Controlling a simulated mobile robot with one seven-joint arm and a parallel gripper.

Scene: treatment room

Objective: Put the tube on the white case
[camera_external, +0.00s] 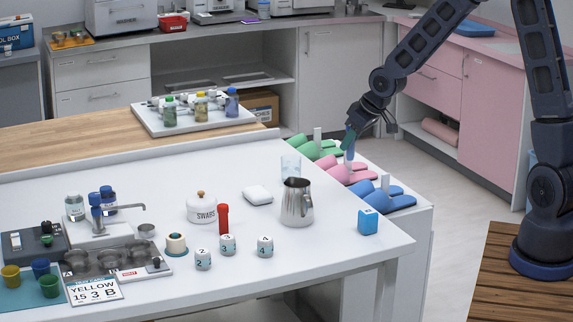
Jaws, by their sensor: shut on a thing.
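My gripper (354,127) is at the upper right, above the slippers beyond the table's right edge. It is shut on a slim teal and bluish thing (349,143), which seems to be the tube; it is small and partly hidden by the fingers. The thing hangs roughly upright. The small rounded white case (257,194) lies on the white table, left of the steel pitcher, with nothing on top of it. A red upright cylinder (223,218) stands in front of the swabs jar.
A steel pitcher (297,203) and a clear glass (291,165) stand right of the case. A swabs jar (201,209), numbered white blocks (265,246) and a blue box (368,221) are nearby. Green, pink and blue slippers (389,198) lie on the lower white surface.

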